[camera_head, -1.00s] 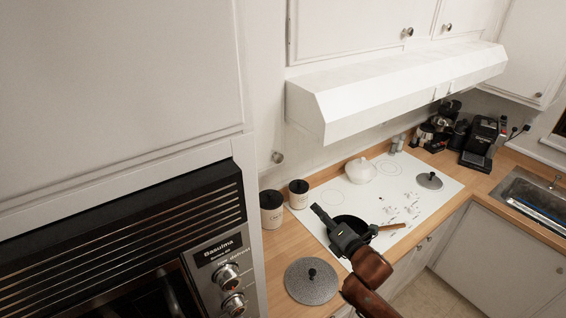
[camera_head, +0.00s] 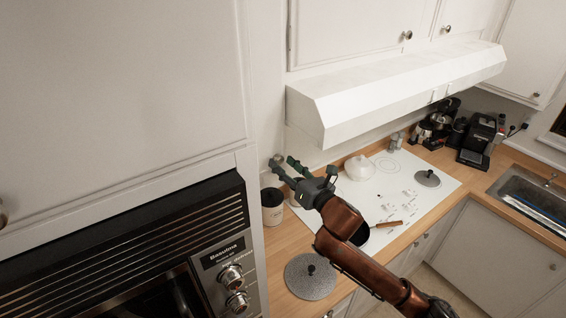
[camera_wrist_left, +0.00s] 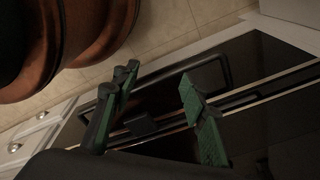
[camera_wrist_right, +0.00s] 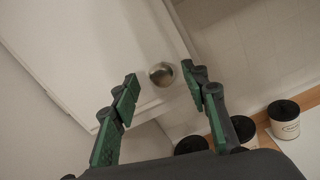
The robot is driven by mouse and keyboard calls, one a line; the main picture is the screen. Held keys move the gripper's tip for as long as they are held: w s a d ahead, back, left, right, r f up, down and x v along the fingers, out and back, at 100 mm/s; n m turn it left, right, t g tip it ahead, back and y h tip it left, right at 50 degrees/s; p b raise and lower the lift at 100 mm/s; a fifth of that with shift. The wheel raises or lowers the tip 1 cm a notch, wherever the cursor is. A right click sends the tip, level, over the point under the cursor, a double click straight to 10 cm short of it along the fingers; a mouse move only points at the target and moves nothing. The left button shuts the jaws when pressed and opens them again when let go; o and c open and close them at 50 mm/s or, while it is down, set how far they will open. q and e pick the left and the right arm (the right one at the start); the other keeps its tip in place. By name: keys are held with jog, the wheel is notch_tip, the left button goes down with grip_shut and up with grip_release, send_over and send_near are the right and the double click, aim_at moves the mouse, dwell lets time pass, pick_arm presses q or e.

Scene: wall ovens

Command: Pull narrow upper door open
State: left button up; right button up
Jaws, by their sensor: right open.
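The narrow upper door (camera_head: 268,100) is a white strip between the oven cabinet and the range hood, and it looks closed. Its round metal knob (camera_wrist_right: 162,74) shows near the lower corner of the white door (camera_wrist_right: 85,45) in the right wrist view. My right gripper (camera_head: 283,162) is open at the door's lower edge, with its fingertips on either side of the knob in the right wrist view (camera_wrist_right: 160,82). I cannot tell whether the knob is fully between the fingers. My left gripper (camera_wrist_left: 156,80) is open and empty in front of the dark oven front, outside the head view.
The white range hood (camera_head: 390,90) juts out just right of my right gripper. Below are a black-lidded canister (camera_head: 272,208), a grey lid (camera_head: 311,278) and the white cooktop (camera_head: 390,195) with a pan. The black oven (camera_head: 130,245) fills the lower left.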

jog(key=shift+w+a, duration=0.1)
jog(key=shift+w, duration=0.1)
jog(key=shift+c, duration=0.3)
grip_shut()
